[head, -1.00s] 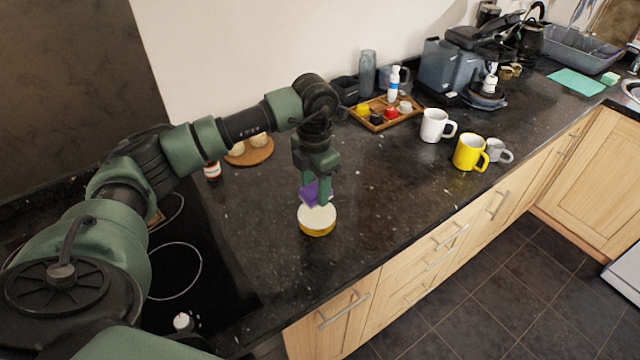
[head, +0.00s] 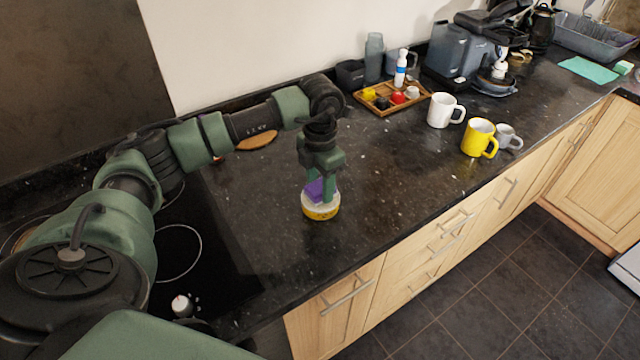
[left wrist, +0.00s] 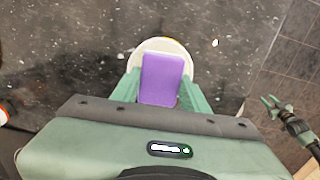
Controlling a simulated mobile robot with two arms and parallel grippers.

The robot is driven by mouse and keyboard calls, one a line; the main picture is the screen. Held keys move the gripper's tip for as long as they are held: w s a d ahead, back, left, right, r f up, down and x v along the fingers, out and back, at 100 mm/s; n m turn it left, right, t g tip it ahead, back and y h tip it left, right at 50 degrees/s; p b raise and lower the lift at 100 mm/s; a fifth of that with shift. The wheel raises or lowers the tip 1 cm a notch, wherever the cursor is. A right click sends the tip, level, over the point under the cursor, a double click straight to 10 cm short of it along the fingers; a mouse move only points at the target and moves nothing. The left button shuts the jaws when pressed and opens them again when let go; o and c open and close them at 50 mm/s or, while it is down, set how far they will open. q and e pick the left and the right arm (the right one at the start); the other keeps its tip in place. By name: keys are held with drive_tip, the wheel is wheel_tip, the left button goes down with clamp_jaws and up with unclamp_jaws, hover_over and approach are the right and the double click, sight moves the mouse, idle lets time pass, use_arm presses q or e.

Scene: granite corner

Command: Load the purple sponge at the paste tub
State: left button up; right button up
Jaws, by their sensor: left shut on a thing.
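The purple sponge (head: 319,190) is between the fingers of my left gripper (head: 322,188), which is shut on it. The paste tub (head: 321,209), round with a yellow side and a pale top, stands on the dark counter directly below. The sponge is at the tub's pale top; whether it touches the paste I cannot tell. In the left wrist view the sponge (left wrist: 162,79) lies over the pale round tub (left wrist: 183,50), which shows around its far end and sides. My right gripper (left wrist: 275,105) shows at the right of the left wrist view, its green fingers apart and empty.
A black hob (head: 185,255) lies to the left of the tub. A wooden tray (head: 392,103) with small coloured items stands behind. A white mug (head: 440,110), a yellow mug (head: 477,138) and a grey mug (head: 507,137) stand to the right. The counter around the tub is clear.

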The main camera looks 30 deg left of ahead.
sight(320, 187)
use_arm(q)
drive_tip(key=shift+f+b, duration=0.4)
drive_tip(key=shift+f, duration=0.15)
idle(0.5)
idle(0.4)
drive_tip(key=shift+s, duration=0.1)
idle(0.7)
drive_tip(key=shift+r+p, duration=2.05)
drive_tip(key=shift+r, duration=1.5)
drive_tip(key=shift+d, duration=0.1)
